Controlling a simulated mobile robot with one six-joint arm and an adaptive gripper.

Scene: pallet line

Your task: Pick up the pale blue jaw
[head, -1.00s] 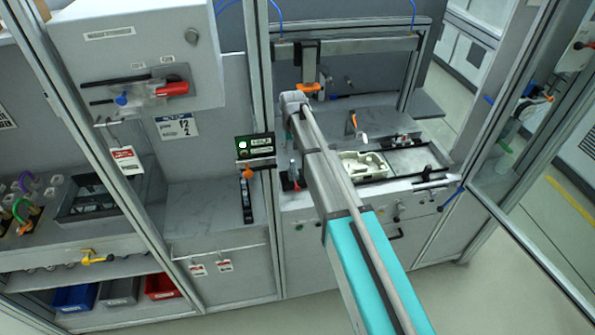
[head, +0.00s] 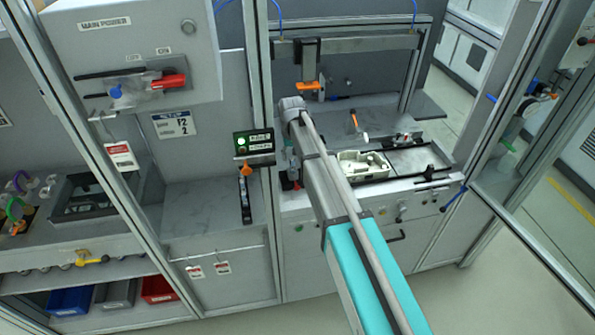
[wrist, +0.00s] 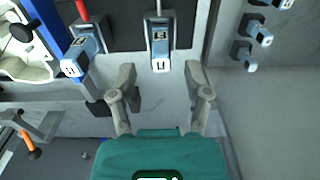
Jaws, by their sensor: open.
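My gripper (wrist: 161,72) is open and empty in the wrist view, its two grey fingers spread apart. A pale blue block (wrist: 160,48) with a dark U-like mark lies just beyond the fingertips, centred on the gap. A second pale blue block (wrist: 82,55) with a red rod stands to its left. Several similar pale blue pieces (wrist: 250,52) sit at the right. I cannot tell for certain which is the named jaw. In the head view, my arm hides the gripper, and a small bluish piece (head: 292,166) shows beside the arm.
A cream tray (head: 363,165) sits on the bench right of my arm; its edge shows in the wrist view (wrist: 30,68). An orange-handled tool (wrist: 28,144) lies lower left. A frame post (head: 259,80) stands left of the arm. The floor at the lower right is clear.

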